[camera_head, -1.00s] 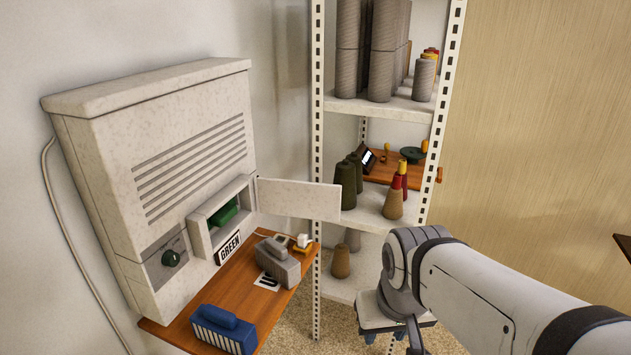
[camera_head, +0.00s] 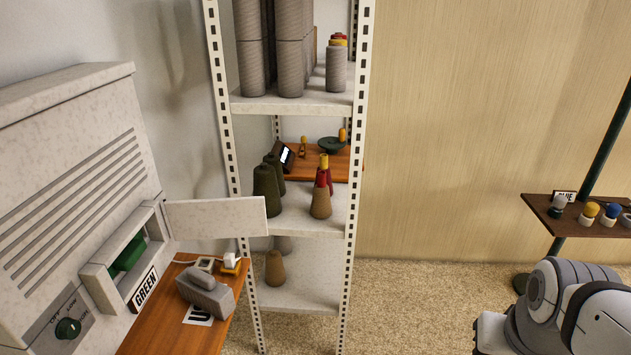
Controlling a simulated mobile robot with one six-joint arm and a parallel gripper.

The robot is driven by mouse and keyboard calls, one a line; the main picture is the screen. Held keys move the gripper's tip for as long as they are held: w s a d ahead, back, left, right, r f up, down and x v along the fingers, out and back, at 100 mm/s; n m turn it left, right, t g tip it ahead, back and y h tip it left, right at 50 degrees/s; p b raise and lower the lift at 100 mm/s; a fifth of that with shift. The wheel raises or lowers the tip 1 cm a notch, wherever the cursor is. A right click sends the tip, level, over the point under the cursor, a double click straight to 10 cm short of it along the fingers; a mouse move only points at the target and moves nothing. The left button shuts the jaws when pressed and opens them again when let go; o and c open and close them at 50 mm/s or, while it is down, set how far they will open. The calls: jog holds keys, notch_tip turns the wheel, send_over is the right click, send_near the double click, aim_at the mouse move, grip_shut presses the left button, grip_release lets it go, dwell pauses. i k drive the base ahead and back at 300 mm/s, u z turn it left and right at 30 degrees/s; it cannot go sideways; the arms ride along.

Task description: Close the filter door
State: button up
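The filter door (camera_head: 216,218) is a flat pale speckled panel. It stands open, swung out to the right from the filter opening of the pale wall unit (camera_head: 75,165). A green filter (camera_head: 129,254) sits inside the open recess, above a label reading GREEN (camera_head: 144,289). The door's free end overlaps the front post of the shelf rack in the picture. My arm shows at the lower right, far from the door. The fingers of my gripper are not in the picture.
A grey filter block (camera_head: 205,296) lies on the wooden shelf (camera_head: 178,336) below the unit, near a small white and yellow item (camera_head: 231,262). A metal rack (camera_head: 292,101) with cones stands behind the door. A small side table (camera_head: 590,222) with knobs is at right. Carpet between is clear.

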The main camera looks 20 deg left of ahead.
aim_at(239, 216)
jog(key=z, duration=0.05)
jog(key=i, duration=4.05)
jog(key=u, duration=4.95)
jog(key=i, duration=0.4)
jog(key=z, duration=0.5)
